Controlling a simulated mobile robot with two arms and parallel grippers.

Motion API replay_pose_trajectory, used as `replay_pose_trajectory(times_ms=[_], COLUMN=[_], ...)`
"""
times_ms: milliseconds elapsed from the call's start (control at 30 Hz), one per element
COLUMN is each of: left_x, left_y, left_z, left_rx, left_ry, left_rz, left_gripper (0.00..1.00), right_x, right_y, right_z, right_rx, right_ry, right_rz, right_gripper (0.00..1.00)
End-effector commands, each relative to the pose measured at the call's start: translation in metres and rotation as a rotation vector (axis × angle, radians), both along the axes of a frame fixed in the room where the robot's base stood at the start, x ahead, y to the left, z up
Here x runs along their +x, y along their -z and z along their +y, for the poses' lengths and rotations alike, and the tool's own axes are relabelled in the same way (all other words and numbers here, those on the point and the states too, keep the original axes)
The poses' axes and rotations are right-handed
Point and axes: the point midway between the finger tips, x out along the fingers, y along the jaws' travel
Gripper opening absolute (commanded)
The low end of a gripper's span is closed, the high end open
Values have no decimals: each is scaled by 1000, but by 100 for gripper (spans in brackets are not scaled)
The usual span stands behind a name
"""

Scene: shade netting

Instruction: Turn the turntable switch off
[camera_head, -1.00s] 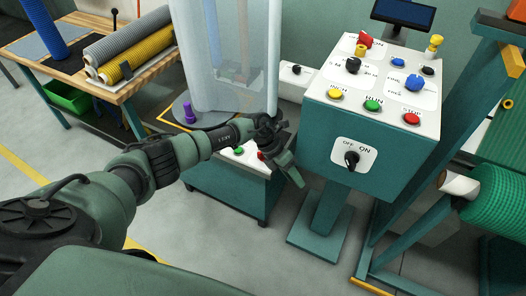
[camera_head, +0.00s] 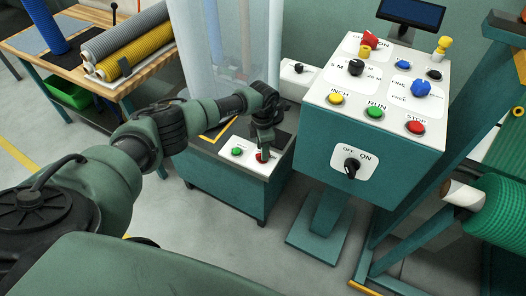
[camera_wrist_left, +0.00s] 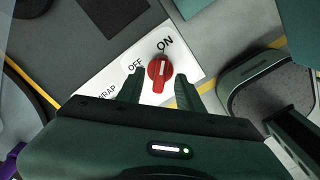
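The turntable switch is a red rotary knob (camera_wrist_left: 159,72) on a white label plate (camera_wrist_left: 185,55) marked OFF and ON; its white mark points up toward ON. It also shows, mostly hidden by my gripper, as a red knob (camera_head: 262,157) on the low teal cabinet (camera_head: 225,185). My left gripper (camera_wrist_left: 160,90) is open, with one finger on each side of the knob in the wrist view; I cannot tell whether they touch it. In the head view my left gripper (camera_head: 266,150) points down at the cabinet top. My right gripper is not in view.
A green button (camera_head: 237,151) sits left of the red knob. The teal console (camera_head: 365,120) stands close on the right, with several buttons and its own black ON/OFF switch (camera_head: 351,168). Translucent film (camera_head: 235,50) hangs behind my arm. A bench (camera_head: 125,80) with rolls is at left.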

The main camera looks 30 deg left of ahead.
Motion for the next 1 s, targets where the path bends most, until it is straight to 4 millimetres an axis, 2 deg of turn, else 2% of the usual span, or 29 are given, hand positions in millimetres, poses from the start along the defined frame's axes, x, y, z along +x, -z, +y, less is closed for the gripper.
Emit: replay_pose_trajectory(times_ms=[133, 433, 467, 500, 600, 1000], left_x=[0, 0, 0, 0, 0, 0], left_y=[15, 18, 18, 18, 18, 18], left_z=[0, 0, 0, 0, 0, 0], left_rx=[-1, -1, -1, -1, -1, -1], left_ry=[-2, 0, 0, 0, 0, -43], left_rz=[1, -1, -1, -1, -1, 0], left_gripper=[36, 36, 34, 22, 0, 0], right_x=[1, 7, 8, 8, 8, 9], right_y=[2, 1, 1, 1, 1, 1], right_z=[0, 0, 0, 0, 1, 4], right_rx=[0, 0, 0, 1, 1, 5], right_ry=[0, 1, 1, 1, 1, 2], right_rz=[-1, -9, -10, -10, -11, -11], right_gripper=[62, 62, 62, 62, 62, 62])
